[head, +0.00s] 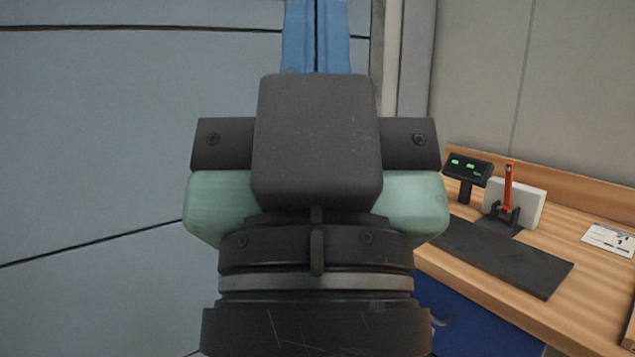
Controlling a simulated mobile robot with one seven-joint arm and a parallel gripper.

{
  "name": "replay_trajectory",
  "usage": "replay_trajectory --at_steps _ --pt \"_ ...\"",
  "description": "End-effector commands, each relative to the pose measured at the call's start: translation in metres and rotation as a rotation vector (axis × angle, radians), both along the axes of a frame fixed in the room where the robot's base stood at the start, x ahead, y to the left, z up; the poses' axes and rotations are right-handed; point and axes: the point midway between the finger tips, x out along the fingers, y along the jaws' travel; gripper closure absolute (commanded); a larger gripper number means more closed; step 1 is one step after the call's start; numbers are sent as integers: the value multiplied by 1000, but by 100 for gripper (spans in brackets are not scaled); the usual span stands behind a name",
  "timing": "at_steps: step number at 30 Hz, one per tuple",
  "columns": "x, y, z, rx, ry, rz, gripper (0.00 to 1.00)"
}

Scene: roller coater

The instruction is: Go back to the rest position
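My gripper (316,25) stands in the middle of the head view, seen from behind and pointing up. Its two blue fingers lie side by side with only a thin dark line between them, so it looks shut. Nothing shows between the fingers. Their tips are cut off by the top edge of the picture. The dark grey gripper body and wrist hide what is behind them.
A wooden bench (595,292) is at the right. On it are a dark mat (505,258), a small display with green digits (468,167), an orange-handled tool (508,187) and a paper card (610,239). A grey panelled surface (95,130) fills the left.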

Motion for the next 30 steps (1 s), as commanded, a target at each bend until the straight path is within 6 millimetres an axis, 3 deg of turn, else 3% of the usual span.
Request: replay_trajectory --at_steps 1,18,24,30 --pt "1 -1 38 -1 2 -4 100" --pt "2 0 200 -5 7 -8 100" --pt "3 0 223 -5 7 -8 100" --pt "3 0 223 -5 7 -8 100"
